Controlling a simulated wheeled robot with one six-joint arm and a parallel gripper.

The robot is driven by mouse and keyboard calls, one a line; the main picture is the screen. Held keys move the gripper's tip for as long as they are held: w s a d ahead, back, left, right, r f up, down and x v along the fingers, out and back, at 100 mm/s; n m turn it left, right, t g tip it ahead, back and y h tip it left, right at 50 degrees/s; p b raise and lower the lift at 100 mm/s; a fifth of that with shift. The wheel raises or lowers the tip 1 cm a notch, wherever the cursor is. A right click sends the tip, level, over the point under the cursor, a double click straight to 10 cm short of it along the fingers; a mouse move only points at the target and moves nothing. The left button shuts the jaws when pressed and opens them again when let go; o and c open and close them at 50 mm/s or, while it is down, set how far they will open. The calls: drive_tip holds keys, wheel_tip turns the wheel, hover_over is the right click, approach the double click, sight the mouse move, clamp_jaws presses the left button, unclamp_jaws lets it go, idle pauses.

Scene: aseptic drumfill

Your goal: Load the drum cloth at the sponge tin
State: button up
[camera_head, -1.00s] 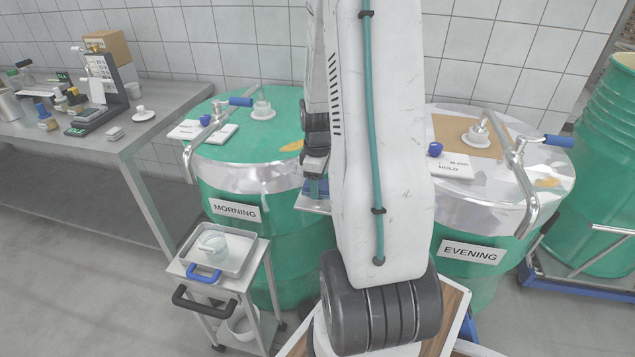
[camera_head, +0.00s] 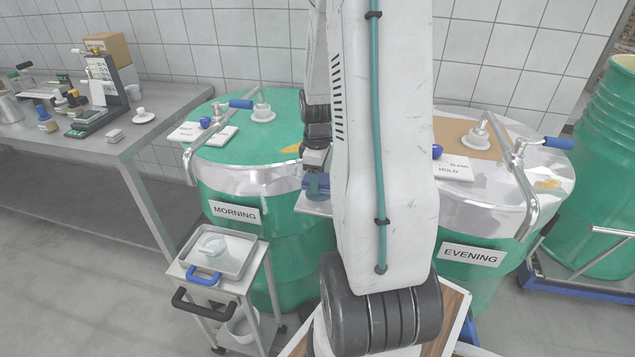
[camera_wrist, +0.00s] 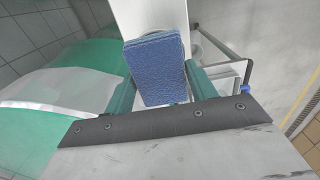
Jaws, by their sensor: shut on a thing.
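My gripper (camera_wrist: 161,76) is shut on a blue, rough-textured rectangular pad, which looks like the drum cloth (camera_wrist: 157,62). The pad sits between the two teal fingers in the wrist view. In the head view the pad (camera_head: 317,187) shows as a small blue patch just left of my arm, in front of the MORNING drum (camera_head: 245,180); my arm hides part of this area. A pale flat surface (camera_head: 312,206) shows just below the pad; contact cannot be told. No sponge tin can be named with certainty.
The EVENING drum (camera_head: 485,215) stands right of my arm, with a bent metal pipe (camera_head: 520,180) over its lid. A steel bench (camera_head: 150,140) with bottles and a stand is at left. Another green drum (camera_head: 605,170) stands far right. Grey floor at lower left is clear.

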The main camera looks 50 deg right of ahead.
drive_tip(key=shift+r, duration=2)
